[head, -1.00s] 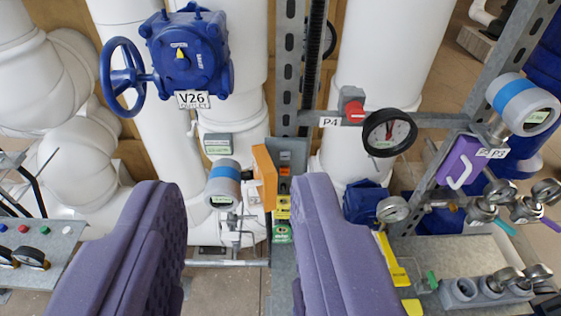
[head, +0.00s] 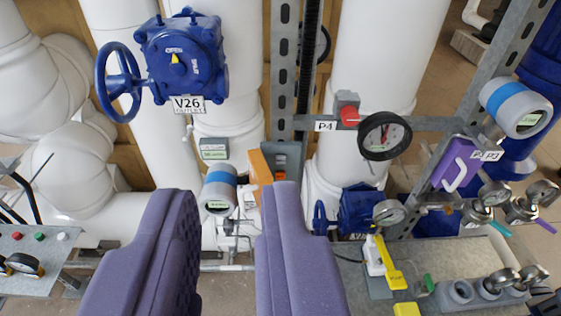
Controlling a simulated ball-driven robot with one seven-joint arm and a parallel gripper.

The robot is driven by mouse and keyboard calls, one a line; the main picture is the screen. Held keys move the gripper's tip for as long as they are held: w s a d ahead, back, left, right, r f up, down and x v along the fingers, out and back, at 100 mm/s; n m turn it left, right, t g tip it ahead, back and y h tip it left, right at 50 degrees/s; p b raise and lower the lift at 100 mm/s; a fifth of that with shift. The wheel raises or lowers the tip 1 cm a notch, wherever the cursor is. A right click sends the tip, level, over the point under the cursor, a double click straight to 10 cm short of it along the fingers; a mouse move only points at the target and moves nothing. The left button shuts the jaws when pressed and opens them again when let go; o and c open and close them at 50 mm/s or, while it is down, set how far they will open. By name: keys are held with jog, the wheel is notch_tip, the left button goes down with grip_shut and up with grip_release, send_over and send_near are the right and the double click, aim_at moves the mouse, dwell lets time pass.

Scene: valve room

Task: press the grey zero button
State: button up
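My gripper (head: 228,192) shows as two purple padded fingers rising from the bottom edge, apart with nothing between them. I cannot pick out a grey zero button for certain. A grey panel (head: 60,278) at the lower left carries a red button (head: 16,236), a green button (head: 39,236) and a pale button (head: 62,236), with round gauges below. I cannot read any label there. The panel lies left of the fingers and apart from them. The right finger hides what is below the orange-sided box (head: 260,172).
A blue valve with handwheel (head: 120,82) is at the upper left, above the V26 label. Blue-banded transmitters (head: 219,188) (head: 516,106) and white pipes (head: 375,60) crowd the scene.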

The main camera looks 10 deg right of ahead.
grip_shut()
dwell(1.4)
